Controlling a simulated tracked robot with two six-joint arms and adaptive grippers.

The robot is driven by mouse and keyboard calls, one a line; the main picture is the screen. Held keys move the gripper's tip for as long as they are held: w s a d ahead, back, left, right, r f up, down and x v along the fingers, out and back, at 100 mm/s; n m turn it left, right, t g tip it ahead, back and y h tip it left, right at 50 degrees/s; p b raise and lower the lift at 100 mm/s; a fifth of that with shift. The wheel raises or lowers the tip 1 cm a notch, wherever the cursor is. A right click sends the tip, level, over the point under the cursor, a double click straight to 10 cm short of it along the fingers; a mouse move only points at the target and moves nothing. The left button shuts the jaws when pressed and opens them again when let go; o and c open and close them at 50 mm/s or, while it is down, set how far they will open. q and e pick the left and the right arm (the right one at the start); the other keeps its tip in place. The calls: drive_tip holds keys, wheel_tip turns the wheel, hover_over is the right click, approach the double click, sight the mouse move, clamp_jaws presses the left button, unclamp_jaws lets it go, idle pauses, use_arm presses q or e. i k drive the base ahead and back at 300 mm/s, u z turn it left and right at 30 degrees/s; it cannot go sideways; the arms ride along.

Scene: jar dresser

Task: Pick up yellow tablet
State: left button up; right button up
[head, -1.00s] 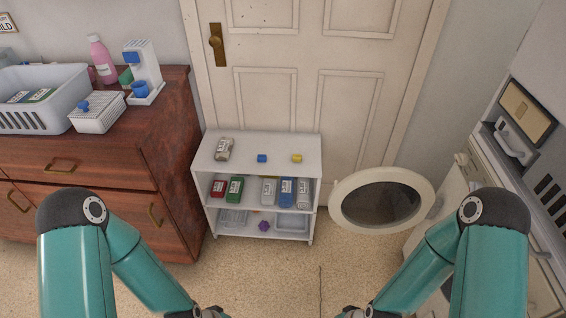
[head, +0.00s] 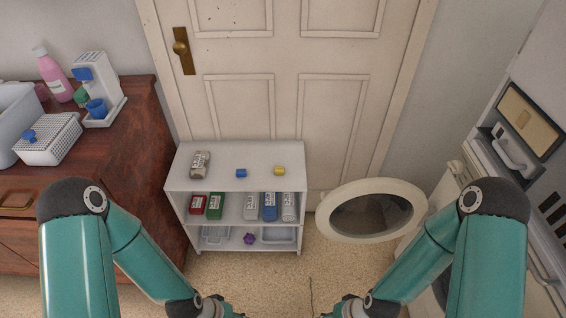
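The yellow tablet (head: 279,171) is a small yellow piece lying on the top of the white shelf (head: 295,158), toward its right side. A small blue piece (head: 241,173) lies to its left, apart from it. Both my arms reach in from the bottom, left and right. My grippers are below the picture's bottom edge, so their fingers are not visible. Nothing touches the yellow tablet.
A grey labelled packet (head: 200,164) lies on the shelf top's left. Several labelled packets fill the middle shelf. A round door (head: 418,208) stands open at right. A wooden dresser (head: 150,150) is at left. Floor in front is clear.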

sight(278, 171)
drive_tip(key=i, duration=0.5)
drive_tip(key=u, duration=0.6)
drive_tip(key=k, duration=1.3)
drive_tip(key=u, duration=0.05)
drive_tip(key=i, duration=0.85)
drive_tip(key=z, duration=0.45)
drive_tip(key=i, duration=1.15)
drive_tip(key=u, duration=0.85)
